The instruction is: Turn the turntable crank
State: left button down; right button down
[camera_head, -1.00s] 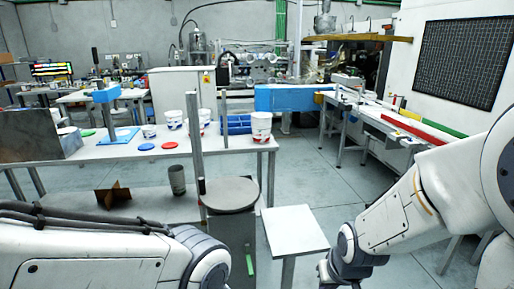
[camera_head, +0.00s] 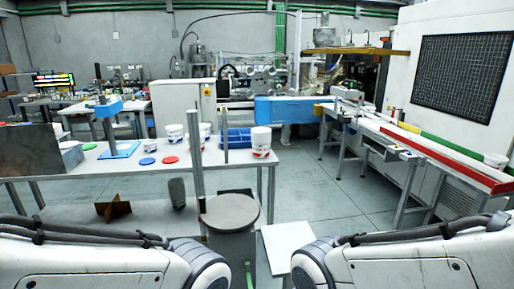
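The turntable, a grey round disc (camera_head: 229,212), sits on a dark drum-like base in front of the work table, with tall grey posts rising beside it. A small green upright piece (camera_head: 249,274) shows low at the right of the base. I cannot tell if it is the crank's handle, and no other crank shows clearly. My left arm comes in from the lower left and my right arm from the lower right. Both end in dark joints at the bottom edge, near the base's two sides. Neither gripper is in the picture.
A pale square plate (camera_head: 288,246) stands just right of the turntable. Behind is a table (camera_head: 100,169) with white tubs (camera_head: 261,141), a red disc (camera_head: 170,159) and a blue bin (camera_head: 236,138). A conveyor (camera_head: 409,143) runs along the right. Open floor lies between.

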aim_at(230, 213)
jog(key=u, duration=0.6)
jog(key=i, duration=0.8)
jog(key=z, duration=1.35)
